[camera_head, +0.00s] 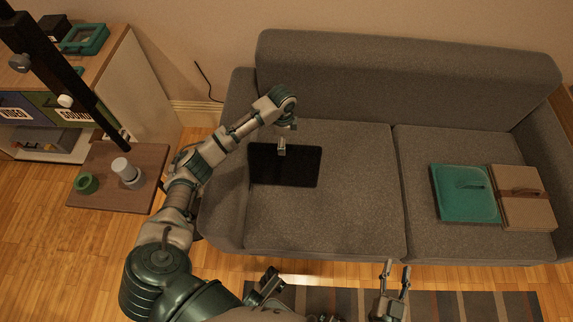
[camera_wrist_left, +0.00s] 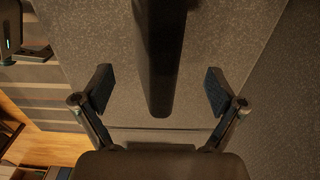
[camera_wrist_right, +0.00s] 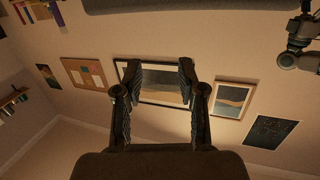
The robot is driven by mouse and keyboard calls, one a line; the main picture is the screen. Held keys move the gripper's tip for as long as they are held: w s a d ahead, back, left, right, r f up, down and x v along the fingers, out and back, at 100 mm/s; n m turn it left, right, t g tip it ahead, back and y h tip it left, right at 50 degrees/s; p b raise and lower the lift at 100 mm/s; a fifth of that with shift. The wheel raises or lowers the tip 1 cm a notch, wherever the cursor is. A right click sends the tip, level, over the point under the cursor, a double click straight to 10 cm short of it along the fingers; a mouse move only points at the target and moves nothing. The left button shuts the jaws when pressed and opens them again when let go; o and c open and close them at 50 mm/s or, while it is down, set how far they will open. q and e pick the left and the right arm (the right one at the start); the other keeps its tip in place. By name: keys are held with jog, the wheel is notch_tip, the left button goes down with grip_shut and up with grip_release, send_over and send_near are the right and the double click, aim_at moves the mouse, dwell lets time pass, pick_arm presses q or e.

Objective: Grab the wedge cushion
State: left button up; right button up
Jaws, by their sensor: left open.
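A black, rectangular, slab-like piece (camera_head: 300,168) lies on the left sofa seat and appears to be the wedge cushion; its slope is hard to make out. My left gripper (camera_head: 282,149) is over its far edge. In the left wrist view my left gripper (camera_wrist_left: 160,92) is open, with the dark cushion (camera_wrist_left: 161,60) showing as a narrow edge between the fingers, with gaps on both sides. My right gripper (camera_head: 398,270) is in front of the sofa with its fingers apart. In the right wrist view it (camera_wrist_right: 158,80) is empty and faces a wall.
A teal case (camera_head: 465,205) and a brown case (camera_head: 522,210), both with handles, lie on the right seat of the grey sofa (camera_head: 320,225). A small side table (camera_head: 145,190) holds a white cup (camera_head: 125,170) and a green ring-like item (camera_head: 86,183). The middle seat area is clear.

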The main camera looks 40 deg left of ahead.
pick_arm(q)
jog(key=b, duration=0.1)
send_near(284, 166)
jog(key=shift+w+a+f, duration=1.05)
jog(key=shift+w+a, duration=0.05)
jog(key=shift+w, duration=0.1)
jog(key=shift+f+b, duration=0.35)
jog(key=shift+f, duration=0.05)
jog(key=f+b, duration=0.1)
jog(key=f, duration=0.1)
jog(key=f+b, duration=0.1)
jog(key=f, duration=0.2)
jog(key=shift+w+d+b, duration=0.15)
jog(key=shift+d+b, duration=0.05)
jog(key=shift+b, duration=0.1)
grip_shut()
pick_arm(e)
jog(key=s+r+m+t+y, duration=0.1)
jog(key=s+r+t, duration=0.2)
jog(key=r+t, duration=0.6)
jog(key=shift+s+a+r, duration=0.15)
jog(key=shift+s+r, duration=0.05)
jog(key=shift+r, duration=0.3)
